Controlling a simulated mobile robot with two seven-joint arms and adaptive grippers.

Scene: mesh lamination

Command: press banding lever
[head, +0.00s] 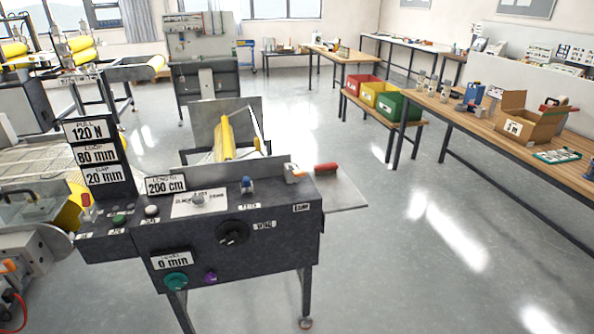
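A dark control console (235,240) stands in the near left-middle of the head view. No lever in view carries a label that I can read as banding. A red handle (326,168) lies at the console's right end, beside a small white block (294,172). A red-topped stick (86,203) stands upright at the console's left end. A blue-topped switch (247,185) stands on the console top. I cannot tell which of these is the banding lever. Neither of my grippers is in view.
Display signs (90,132) rise at the console's left. A grey plate (340,193) juts out at its right, and a yellow roller (224,138) is behind. A wooden bench (470,108) with boxes runs along the right. The floor (430,230) between is clear.

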